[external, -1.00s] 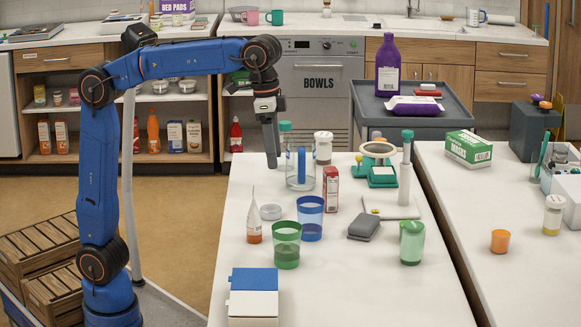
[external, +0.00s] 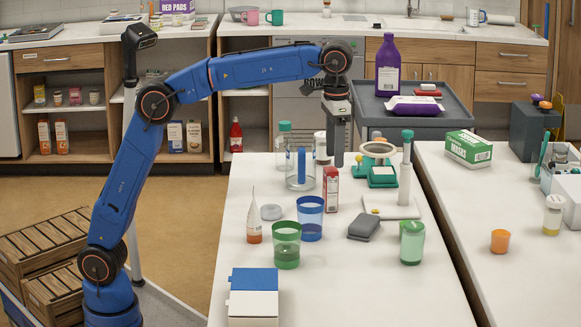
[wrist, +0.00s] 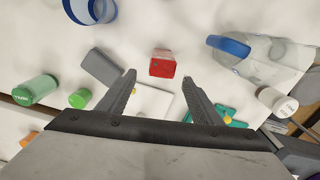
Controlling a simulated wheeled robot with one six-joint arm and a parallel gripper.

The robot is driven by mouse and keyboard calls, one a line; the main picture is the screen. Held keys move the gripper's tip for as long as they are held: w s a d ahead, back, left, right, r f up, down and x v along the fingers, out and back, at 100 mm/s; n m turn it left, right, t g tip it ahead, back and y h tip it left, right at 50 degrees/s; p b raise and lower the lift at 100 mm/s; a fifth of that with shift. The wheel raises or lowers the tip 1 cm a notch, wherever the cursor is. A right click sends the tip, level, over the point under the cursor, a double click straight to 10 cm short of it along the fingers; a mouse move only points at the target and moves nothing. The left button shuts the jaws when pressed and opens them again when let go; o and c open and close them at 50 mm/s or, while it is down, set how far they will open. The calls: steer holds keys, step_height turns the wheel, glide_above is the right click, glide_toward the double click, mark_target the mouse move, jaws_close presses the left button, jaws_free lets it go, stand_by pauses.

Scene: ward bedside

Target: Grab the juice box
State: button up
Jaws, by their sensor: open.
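The juice box (external: 331,189) is a small red and white carton standing upright on the white table, in front of the clear jug. In the wrist view its red top (wrist: 162,64) shows just past the fingertips, roughly centred between them. My gripper (external: 339,160) points down above and slightly behind the box in the external view. In the wrist view my gripper (wrist: 159,78) has its two fingers spread wide, with nothing held between them.
A blue cup (external: 310,218), a green cup (external: 286,245) and a grey sponge (external: 364,227) stand in front. A white board (external: 392,207) and teal device (external: 383,177) lie right.

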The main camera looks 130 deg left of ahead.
mark_target(330, 197)
step_height(330, 197, down, 8)
steer(key=shift+f, duration=0.2)
steer(key=shift+s+d+f, duration=0.1)
steer(key=shift+s+f, duration=0.05)
steer(key=shift+f, duration=0.75)
steer(key=shift+s+d+f, duration=0.1)
steer(key=shift+f, duration=0.75)
steer(key=shift+s+d+f, duration=0.1)
steer(key=shift+s+f, duration=0.05)
steer(key=shift+f, duration=0.75)
steer(key=c, duration=1.3)
